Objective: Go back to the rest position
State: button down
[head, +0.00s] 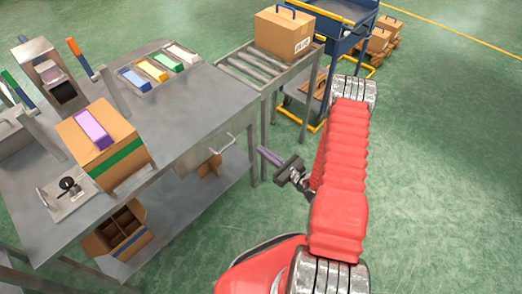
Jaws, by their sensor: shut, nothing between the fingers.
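My gripper (272,157) shows in the head view at the end of my red-sleeved arm. It is shut and holds nothing. It is over the open green floor, just right of the grey workbench (190,115) and beside the bench's front edge, apart from it. Its fingers point left toward the bench. The arm's upper links rise to the right of the gripper and hide part of the floor and of the blue cart behind.
A roller conveyor (262,72) carries a box (284,32). A blue cart (340,25) stands behind. The floor (440,180) to the right is clear.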

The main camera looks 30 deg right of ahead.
dwell(0.5)
jog(key=s+a+f+n+g+y, duration=0.1)
jog(key=s+a+n+g+y, duration=0.4)
jog(key=a, duration=0.4)
jog(key=s+a+r+n+g+y, duration=0.1)
jog(key=s+a+r+n+g, duration=0.5)
jog(key=s+r+n+g, duration=0.45)
jog(key=s+d+r+n+g+h, duration=0.1)
jog(key=s+d+r+n+h, duration=0.15)
jog(key=r+n+h, duration=0.35)
jog(key=s+d+r+n+g+h, duration=0.1)
jog(key=s+d+r+n+h, duration=0.1)
jog(key=s+r+n+h, duration=0.45)
jog(key=a+r+n+t, duration=0.1)
jog(key=r+n+t, duration=0.1)
jog(key=r, duration=0.6)
jog(key=w+a+r+n+t, duration=0.1)
jog(key=r+t, duration=0.3)
jog(key=r, duration=0.5)
jog(key=shift+a+n, duration=0.4)
jog(key=shift+a, duration=0.35)
